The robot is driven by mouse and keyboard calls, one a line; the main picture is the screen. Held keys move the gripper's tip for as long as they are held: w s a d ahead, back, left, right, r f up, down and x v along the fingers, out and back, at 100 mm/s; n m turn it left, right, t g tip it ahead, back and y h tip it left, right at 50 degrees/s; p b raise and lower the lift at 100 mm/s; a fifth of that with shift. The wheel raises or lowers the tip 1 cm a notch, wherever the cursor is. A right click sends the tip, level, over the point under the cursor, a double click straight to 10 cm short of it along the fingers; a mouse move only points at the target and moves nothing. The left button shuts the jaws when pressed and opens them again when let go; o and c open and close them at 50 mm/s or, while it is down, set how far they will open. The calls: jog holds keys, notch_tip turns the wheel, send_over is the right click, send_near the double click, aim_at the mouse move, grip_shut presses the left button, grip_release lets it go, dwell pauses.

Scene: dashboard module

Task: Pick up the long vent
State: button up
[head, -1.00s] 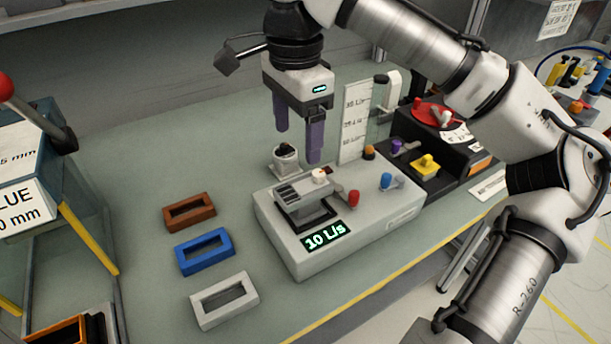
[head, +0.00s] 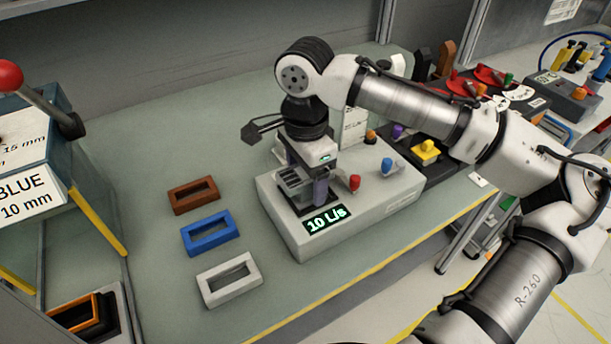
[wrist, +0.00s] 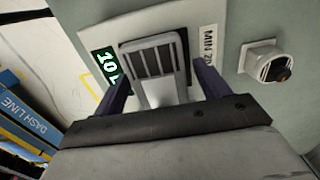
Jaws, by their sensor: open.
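The grey slatted vent (head: 290,183) sits on the pale machine base (head: 375,208), behind the "10 L/s" display (head: 326,220). I take it to be the long vent. In the wrist view the vent (wrist: 153,62) lies between my two purple fingers, with its slats at the far end. My gripper (head: 304,184) is low over the machine, fingers pointing down. My gripper (wrist: 163,84) is open, one finger on either side of the vent; I cannot tell whether they touch it. Part of the vent is hidden behind my gripper in the head view.
Brown (head: 194,195), blue (head: 209,233) and white (head: 229,279) rectangular frames lie on the bench left of the machine. Red (head: 354,183) and blue (head: 387,165) knobs stand to the right. A round fitting (wrist: 268,64) is beside the vent in the wrist view.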

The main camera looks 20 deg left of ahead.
jog(key=shift+f, duration=0.45)
jog(key=shift+c, duration=0.3)
jog(key=c, duration=1.1)
jog(key=shift+r, duration=0.15)
